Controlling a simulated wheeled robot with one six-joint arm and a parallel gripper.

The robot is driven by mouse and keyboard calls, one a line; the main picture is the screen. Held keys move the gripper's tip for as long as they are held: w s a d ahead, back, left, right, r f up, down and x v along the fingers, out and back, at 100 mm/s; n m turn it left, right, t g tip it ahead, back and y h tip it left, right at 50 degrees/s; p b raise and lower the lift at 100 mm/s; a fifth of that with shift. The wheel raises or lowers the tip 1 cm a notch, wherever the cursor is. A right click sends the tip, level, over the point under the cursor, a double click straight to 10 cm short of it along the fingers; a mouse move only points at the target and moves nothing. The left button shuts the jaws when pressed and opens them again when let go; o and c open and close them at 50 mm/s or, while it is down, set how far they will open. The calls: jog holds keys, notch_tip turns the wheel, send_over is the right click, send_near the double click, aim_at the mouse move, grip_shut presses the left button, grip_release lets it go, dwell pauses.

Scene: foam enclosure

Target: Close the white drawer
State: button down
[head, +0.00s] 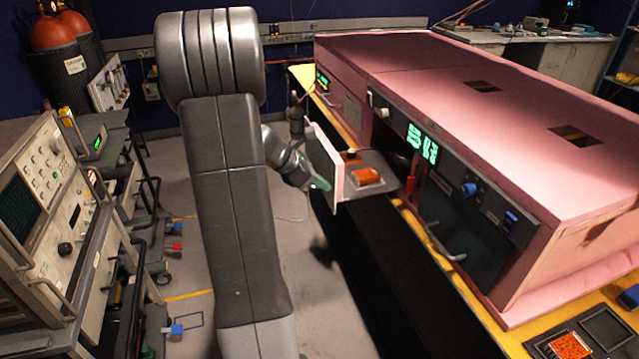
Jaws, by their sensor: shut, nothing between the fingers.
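The white drawer (324,163) stands pulled out of the front of the pink foam enclosure (430,90). Its pale front panel faces left, toward my arm. Behind the panel, the grey tray part holds an orange item (367,177). My gripper (319,184) is at the outer side of the drawer front, near its lower part. It is shut with nothing held. I cannot tell whether it touches the panel. My large grey arm link hides part of the floor and the wrist.
The enclosure's front has knobs, green displays and a dark door with a handle (447,243). A yellow-edged bench (450,290) runs beneath it. Instrument carts (40,220) stand at the left. The floor between is mostly clear.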

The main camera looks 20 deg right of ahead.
jog(key=p, duration=0.1)
send_over(382, 192)
dwell(0.4)
dwell(0.3)
